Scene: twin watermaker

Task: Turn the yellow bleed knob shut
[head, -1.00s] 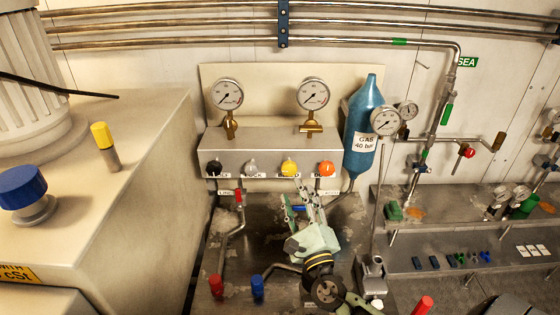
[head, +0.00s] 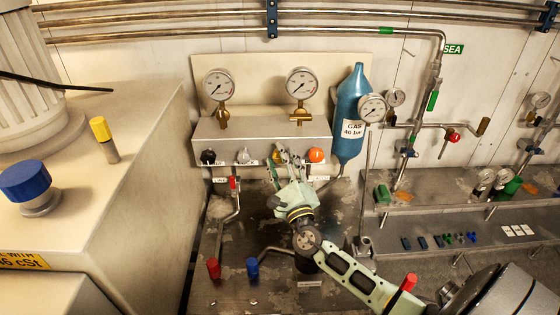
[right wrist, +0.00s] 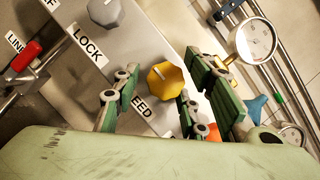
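The yellow bleed knob (right wrist: 166,82) sits on the grey panel in the right wrist view, beside a label of which "EED" can be read. In the head view my right gripper's fingers largely cover this knob (head: 277,156). My right gripper (head: 288,153) is at the panel's front face. In the right wrist view the gripper (right wrist: 163,75) is open, with green-padded fingers on both sides of the knob. I see gaps between knob and fingers, and no clear contact. My left gripper is not in view.
A grey knob (head: 244,156) and a black knob (head: 208,157) are left of the yellow one, an orange knob (head: 316,155) right. Gauges (head: 219,84) stand above the panel. A blue gas bottle (head: 351,110) is to the right. A red-handled valve (head: 233,183) sits below.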

